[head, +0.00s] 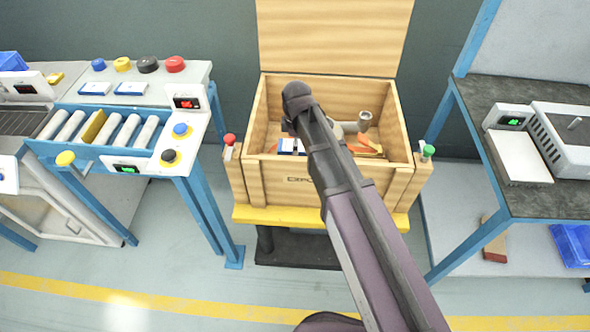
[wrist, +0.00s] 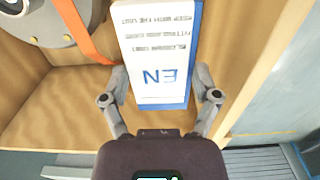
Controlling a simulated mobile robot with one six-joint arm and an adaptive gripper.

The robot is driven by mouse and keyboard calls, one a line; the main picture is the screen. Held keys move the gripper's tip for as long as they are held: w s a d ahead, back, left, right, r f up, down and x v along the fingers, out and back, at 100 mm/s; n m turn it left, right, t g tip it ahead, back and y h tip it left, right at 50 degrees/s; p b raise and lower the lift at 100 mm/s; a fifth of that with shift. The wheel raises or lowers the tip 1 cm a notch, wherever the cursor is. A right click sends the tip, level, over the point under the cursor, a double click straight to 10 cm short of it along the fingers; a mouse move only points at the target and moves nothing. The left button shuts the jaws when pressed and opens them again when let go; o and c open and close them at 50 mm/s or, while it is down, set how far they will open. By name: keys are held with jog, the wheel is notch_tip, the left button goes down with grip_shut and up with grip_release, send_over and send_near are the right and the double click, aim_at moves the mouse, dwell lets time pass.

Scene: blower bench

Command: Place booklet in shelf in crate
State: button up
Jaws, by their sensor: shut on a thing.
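The booklet (wrist: 158,45) is white with a blue edge, dark print and a blue "EN". My gripper (wrist: 162,82) is shut on it, one finger at each long side, in the wrist view. In the head view a white and blue piece of the booklet (head: 289,146) shows left of my arm, inside or just above the crate. The wooden crate (head: 268,187) stands open with its lid raised behind. My arm hides the middle of the crate and the gripper there. I cannot make out a separate shelf for certain; wooden panels (wrist: 55,105) lie left of the booklet in the wrist view.
A grey blower part with a metal pipe (head: 364,120) and an orange strap (head: 372,149) sits in the crate's right side. The strap (wrist: 88,38) runs close left of the booklet. A roller bench (head: 110,130) stands left, a dark-topped table (head: 545,204) right.

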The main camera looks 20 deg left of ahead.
notch_tip(320, 180, down, 6)
jog(key=b, duration=0.6)
jog(key=shift+f, duration=0.15)
jog(key=shift+f, duration=0.1)
dwell(0.4)
jog(key=shift+f+b, duration=1.8)
jog(key=shift+b, duration=0.25)
jog(key=shift+f, duration=0.15)
jog(key=o, duration=1.1)
jog(key=shift+r, duration=0.2)
notch_tip(320, 180, up, 12)
jog(key=p, duration=1.2)
